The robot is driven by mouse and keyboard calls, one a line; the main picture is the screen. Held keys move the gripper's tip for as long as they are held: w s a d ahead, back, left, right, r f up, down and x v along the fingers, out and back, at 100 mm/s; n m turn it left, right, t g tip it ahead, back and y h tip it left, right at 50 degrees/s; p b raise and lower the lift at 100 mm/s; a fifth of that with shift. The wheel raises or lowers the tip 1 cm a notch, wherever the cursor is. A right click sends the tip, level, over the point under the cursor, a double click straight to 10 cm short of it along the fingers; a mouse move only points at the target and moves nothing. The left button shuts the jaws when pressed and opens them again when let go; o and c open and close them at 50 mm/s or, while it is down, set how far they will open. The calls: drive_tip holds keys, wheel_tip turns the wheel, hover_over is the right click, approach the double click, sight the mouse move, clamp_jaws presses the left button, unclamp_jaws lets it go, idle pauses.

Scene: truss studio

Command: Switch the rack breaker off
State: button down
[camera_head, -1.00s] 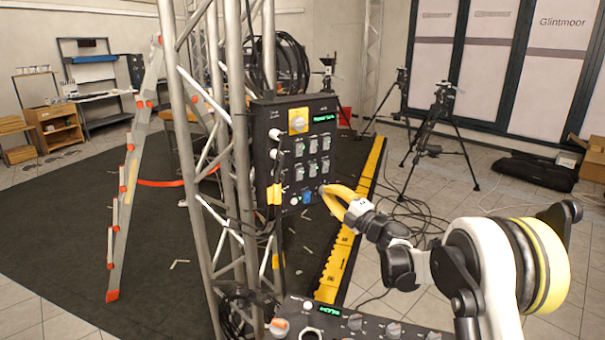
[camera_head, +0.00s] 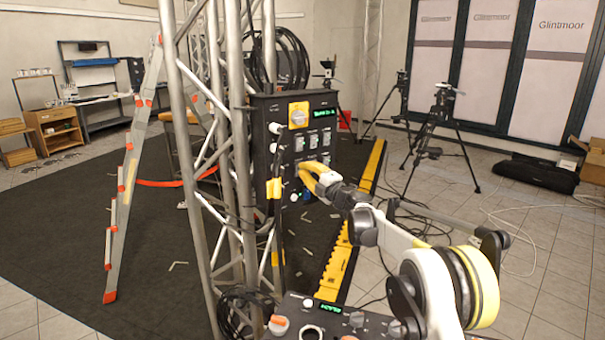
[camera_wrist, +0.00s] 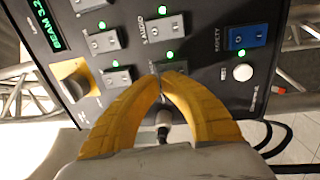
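The black power panel (camera_head: 262,165) hangs on the truss, with several grey breaker switches beside lit green lamps. The wrist view shows the panel (camera_wrist: 205,95) close up and turned. I cannot read which switch is labelled rack. In the wrist view my gripper's (camera_wrist: 164,76) fingertips are together, right at one grey switch (camera_wrist: 174,66) with a green lamp. They partly cover it, and contact is unclear. No object shows held between the tips.
A blue safety rocker (camera_wrist: 248,35) and a white button (camera_wrist: 243,72) sit on the panel near the fingers. A yellow rotary switch (camera_head: 298,115) is higher up. A cable plug (camera_wrist: 163,120) shows between the fingers. A second console (camera_head: 340,318) stands below, in front.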

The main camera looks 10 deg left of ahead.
drive_tip(key=shift+w+a+r, duration=0.1)
drive_tip(key=shift+w+a, duration=0.25)
drive_tip(key=shift+w+a+r+p, duration=0.3)
drive_tip(key=shift+w+r+p, duration=0.05)
drive_tip(key=shift+p, duration=0.4)
drive_tip(key=shift+f+b, duration=0.2)
drive_tip(key=shift+b, duration=0.1)
drive_tip(key=shift+s+d, duration=0.1)
drive_tip(key=shift+s, duration=0.05)
